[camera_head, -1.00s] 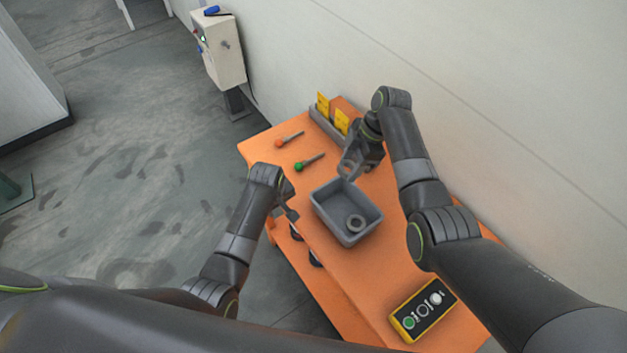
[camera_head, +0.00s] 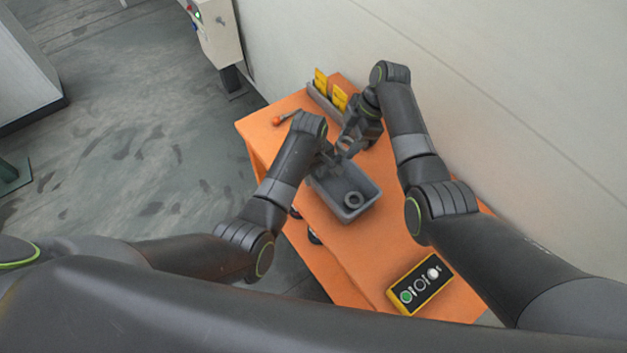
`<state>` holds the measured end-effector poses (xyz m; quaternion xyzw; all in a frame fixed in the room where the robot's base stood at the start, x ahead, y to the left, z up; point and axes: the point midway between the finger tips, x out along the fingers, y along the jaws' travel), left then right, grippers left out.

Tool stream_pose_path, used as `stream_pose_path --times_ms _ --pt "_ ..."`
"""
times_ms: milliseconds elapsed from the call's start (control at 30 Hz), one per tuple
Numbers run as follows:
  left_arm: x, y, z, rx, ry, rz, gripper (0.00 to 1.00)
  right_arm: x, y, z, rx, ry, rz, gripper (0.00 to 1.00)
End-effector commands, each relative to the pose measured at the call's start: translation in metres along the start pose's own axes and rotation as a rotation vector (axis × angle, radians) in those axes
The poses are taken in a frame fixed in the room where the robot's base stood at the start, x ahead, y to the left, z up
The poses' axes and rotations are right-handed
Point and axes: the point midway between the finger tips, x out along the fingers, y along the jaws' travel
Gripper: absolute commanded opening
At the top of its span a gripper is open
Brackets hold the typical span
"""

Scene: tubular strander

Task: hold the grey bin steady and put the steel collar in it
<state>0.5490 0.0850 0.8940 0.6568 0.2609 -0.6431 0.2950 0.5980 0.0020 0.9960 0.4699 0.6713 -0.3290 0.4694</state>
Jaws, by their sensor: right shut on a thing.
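The grey bin (camera_head: 372,203) stands on the orange bench top, with a grey ring (camera_head: 352,198) lying inside it. My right gripper (camera_head: 347,143) is shut on a steel collar (camera_head: 345,148), a small ring held just beyond the bin's far end. My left gripper (camera_head: 323,162) is at the bin's far left corner, close to the rim. Its fingers are small and dark against the bin, so I cannot tell whether they are open or touch the rim.
The orange bench (camera_head: 372,262) bears a yellow-edged control box (camera_head: 420,284) at the near end. A grey holder (camera_head: 321,99) with yellow cards (camera_head: 339,97) and an orange-handled tool (camera_head: 279,120) are at the far end. A wall runs along the right.

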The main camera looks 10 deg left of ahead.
Motion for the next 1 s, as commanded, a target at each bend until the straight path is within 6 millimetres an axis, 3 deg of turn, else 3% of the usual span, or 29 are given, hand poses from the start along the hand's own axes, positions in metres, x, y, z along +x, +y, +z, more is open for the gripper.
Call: stream_pose_path --times_ms 300,800,1000 --pt "0.037 0.000 0.000 0.001 0.000 -0.002 0.28 -0.001 0.000 0.000 -0.001 0.000 0.001 0.20" --pt "0.046 0.000 0.000 0.000 0.001 0.001 0.28 -0.001 0.000 0.000 -0.001 0.000 0.001 0.20" --pt "0.046 0.000 0.000 0.000 0.001 0.001 0.02 -0.001 0.000 0.000 -0.001 0.000 0.001 0.20"
